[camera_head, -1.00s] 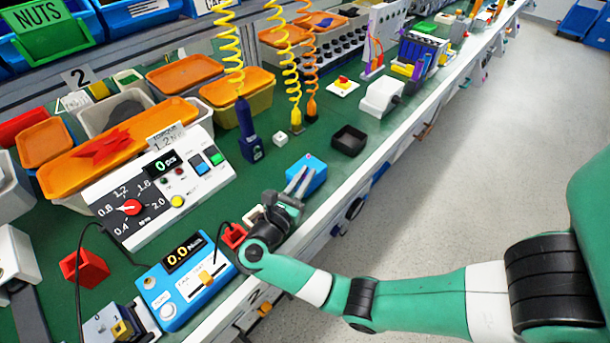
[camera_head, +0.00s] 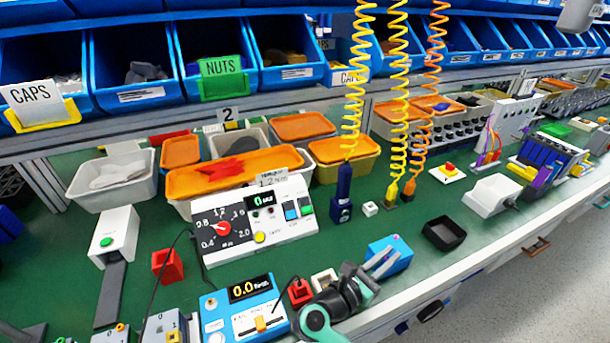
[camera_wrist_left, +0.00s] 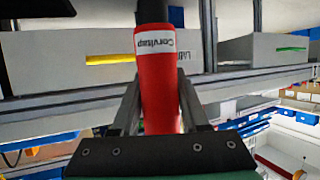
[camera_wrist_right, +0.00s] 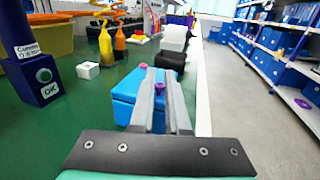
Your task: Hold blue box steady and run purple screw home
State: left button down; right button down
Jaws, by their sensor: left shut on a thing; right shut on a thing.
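The blue box (camera_head: 401,258) stands on the green bench near its front edge. My right gripper (camera_head: 386,254) is shut on it. In the right wrist view the blue box (camera_wrist_right: 126,84) shows around the fingers of the right gripper (camera_wrist_right: 160,76). A small purple screw head (camera_wrist_right: 160,88) shows between the fingers, and a pinker one (camera_wrist_right: 143,66) shows farther back. How deep either sits cannot be told. My left gripper (camera_wrist_left: 158,90) is shut on a red cylindrical tool (camera_wrist_left: 158,75) with a white label, seen only in the left wrist view.
A black tray (camera_head: 444,233) stands right of the box. A blue torque display unit (camera_head: 244,307) and a red block (camera_head: 300,291) are to its left. Dark blue (camera_head: 342,195), yellow (camera_head: 391,190) and orange (camera_head: 408,190) tools hang on coiled cords behind.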

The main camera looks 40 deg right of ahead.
jog(key=c, duration=0.8)
grip_release()
jog(key=a, duration=0.4)
jog(key=w+a, duration=0.1)
jog(key=a, duration=0.7)
jog(key=shift+w, duration=0.2)
